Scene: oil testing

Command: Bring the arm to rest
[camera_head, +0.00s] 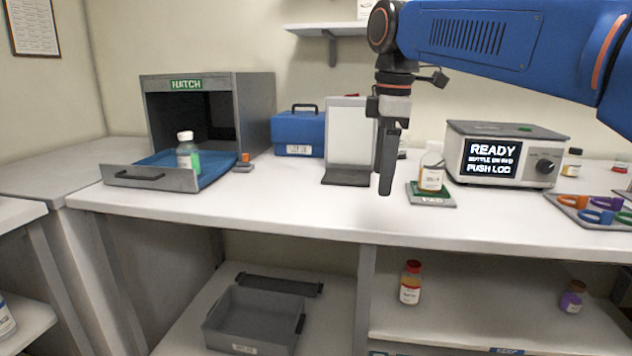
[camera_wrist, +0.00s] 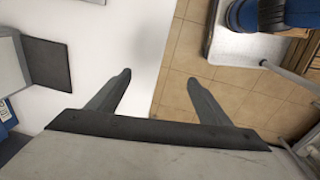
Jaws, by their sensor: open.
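My gripper (camera_head: 387,165) hangs pointing down above the front part of the white counter, empty, with my blue arm reaching in from the upper right. In the wrist view its two dark fingers (camera_wrist: 160,90) are spread apart with nothing between them. Below them show the white counter edge and the tan tiled floor. In the head view the gripper is just left of a capped bottle (camera_head: 431,177) with an orange-brown lower part, which stands on a green-topped pad (camera_head: 447,202). The gripper looks apart from the bottle.
A grey hatch box (camera_head: 255,110) has its drawer (camera_head: 150,178) out, with a green-liquid bottle (camera_head: 187,155) on it. A blue case (camera_head: 298,130), a panel stand (camera_head: 345,178), a tester reading READY (camera_head: 500,135) and a ring tray (camera_head: 570,213) stand along the counter. A lower shelf holds a grey bin (camera_head: 255,322).

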